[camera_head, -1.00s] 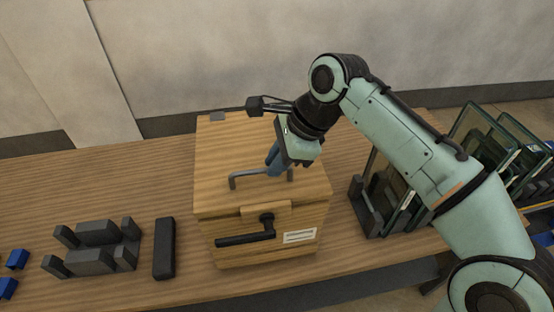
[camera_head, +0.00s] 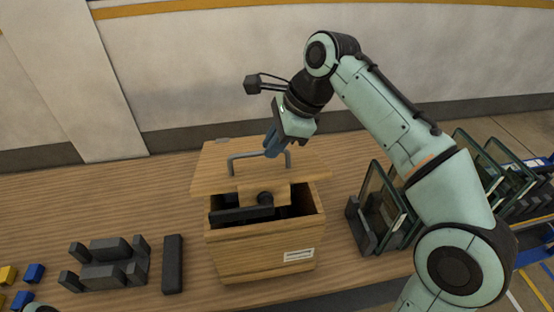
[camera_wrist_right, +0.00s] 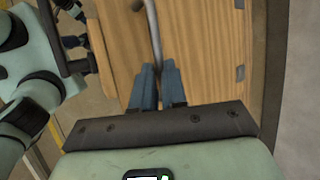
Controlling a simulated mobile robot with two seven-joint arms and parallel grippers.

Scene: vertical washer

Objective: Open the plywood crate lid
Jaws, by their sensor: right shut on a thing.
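The plywood crate (camera_head: 235,265) stands on the table with a white label on its front. Its lid (camera_head: 212,178) is raised at the front and tilted up toward the back, so the dark inside shows through a gap. A grey bar handle (camera_head: 232,164) is on the lid, and a black latch lever (camera_head: 240,215) hangs at the lid's front edge. My right gripper (camera_head: 273,148) is shut on the handle. In the right wrist view its blue fingers (camera_wrist_right: 158,85) close around the handle bar (camera_wrist_right: 153,35).
Dark grey fixture blocks (camera_head: 105,265) and a dark bar (camera_head: 173,264) lie left of the crate. Glass panels in a dark rack (camera_head: 385,205) stand close to its right. Small blue (camera_head: 34,272) and yellow (camera_head: 8,274) blocks lie far left. A wall stands behind the table.

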